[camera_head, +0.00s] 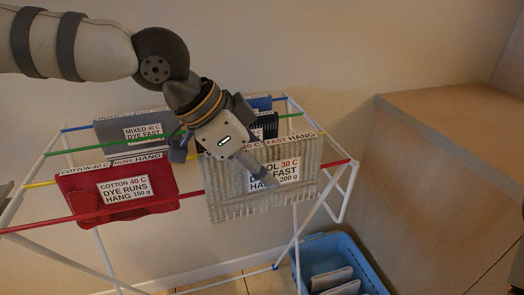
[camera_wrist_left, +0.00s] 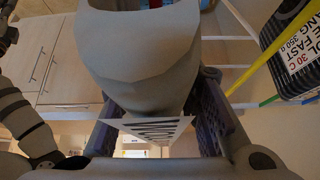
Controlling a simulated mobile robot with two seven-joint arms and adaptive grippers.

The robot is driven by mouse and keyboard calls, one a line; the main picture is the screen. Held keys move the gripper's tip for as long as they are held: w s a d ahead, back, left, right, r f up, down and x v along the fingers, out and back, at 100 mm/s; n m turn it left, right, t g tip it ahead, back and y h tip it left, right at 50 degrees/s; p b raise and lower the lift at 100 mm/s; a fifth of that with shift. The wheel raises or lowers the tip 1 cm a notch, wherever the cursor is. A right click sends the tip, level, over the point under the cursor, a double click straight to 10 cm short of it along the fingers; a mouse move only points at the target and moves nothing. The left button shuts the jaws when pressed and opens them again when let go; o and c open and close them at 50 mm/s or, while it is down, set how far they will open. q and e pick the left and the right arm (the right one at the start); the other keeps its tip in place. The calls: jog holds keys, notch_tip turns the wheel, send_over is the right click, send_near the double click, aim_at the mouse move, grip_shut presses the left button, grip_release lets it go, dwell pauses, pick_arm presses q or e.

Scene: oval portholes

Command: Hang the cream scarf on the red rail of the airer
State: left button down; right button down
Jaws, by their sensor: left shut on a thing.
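The cream scarf (camera_head: 228,185) is a ribbed cloth with a white label reading wool 30 C, dye fast, 200 g. In the head view it hangs upright at the right half of the airer, across the red rail (camera_head: 334,164). Its top edge is above that rail and its lower edge below it. I cannot tell whether it rests on the rail. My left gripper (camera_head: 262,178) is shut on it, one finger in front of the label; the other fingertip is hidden. In the left wrist view the fingers (camera_wrist_left: 160,130) flank a pale shape. My right gripper is not in view.
A red cloth (camera_head: 140,193) hangs left of the scarf. A grey cloth (camera_head: 112,132) and a black cloth (camera_wrist_left: 298,45) hang farther back. A blue crate (camera_head: 376,272) with several items stands on the floor at lower right. A wooden counter (camera_head: 450,110) is at the right.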

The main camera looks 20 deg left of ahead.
aim_at(262, 191)
pick_arm(q)
jog(key=shift+f, duration=2.5)
jog(key=c, duration=1.1)
grip_release()
jog(key=v, duration=1.2)
jog(key=shift+s, duration=0.1)
